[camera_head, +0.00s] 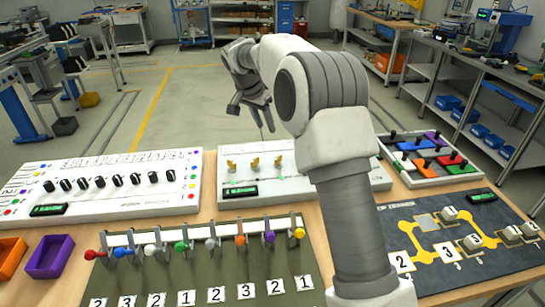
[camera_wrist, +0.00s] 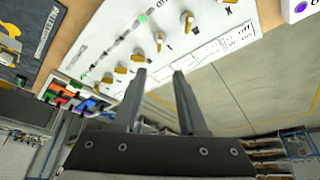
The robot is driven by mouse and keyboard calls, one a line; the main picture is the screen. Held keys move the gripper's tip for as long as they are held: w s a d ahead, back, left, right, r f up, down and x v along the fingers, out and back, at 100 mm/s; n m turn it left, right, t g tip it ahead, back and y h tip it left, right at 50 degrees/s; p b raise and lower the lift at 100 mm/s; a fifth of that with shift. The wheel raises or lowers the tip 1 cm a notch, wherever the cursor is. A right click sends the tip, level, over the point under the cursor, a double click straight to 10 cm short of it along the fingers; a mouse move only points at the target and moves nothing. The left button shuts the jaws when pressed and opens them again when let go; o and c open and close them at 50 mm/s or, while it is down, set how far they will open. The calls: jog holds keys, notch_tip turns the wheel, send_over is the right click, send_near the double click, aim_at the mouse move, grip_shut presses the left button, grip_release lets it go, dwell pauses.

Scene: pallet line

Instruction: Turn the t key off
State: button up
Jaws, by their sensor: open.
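The key panel (camera_head: 235,190) is a white sloped box on the table, with several yellow keys standing on it in a row. In the wrist view the same panel (camera_wrist: 105,45) runs diagonally, with a yellow key (camera_wrist: 160,39) and others beside it. Small letters and "off" marks are printed there; I cannot tell surely which key is t or how it is set. My gripper (camera_head: 252,120) hangs behind and above the panel. In the wrist view my gripper (camera_wrist: 160,73) is open and empty, its fingers apart from the keys. My arm hides the panel's right part in the head view.
A white panel of black knobs (camera_head: 122,190) stands left. A board of coloured levers (camera_head: 205,270) lies in front. A coloured switch box (camera_head: 428,160) and a dark board with yellow tracks (camera_head: 465,245) are right. Purple (camera_head: 50,257) and orange bins sit at the left edge.

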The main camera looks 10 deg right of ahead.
aim_at(278, 157)
jog(key=x, duration=1.7)
jog(key=shift+r, duration=0.1)
grip_shut()
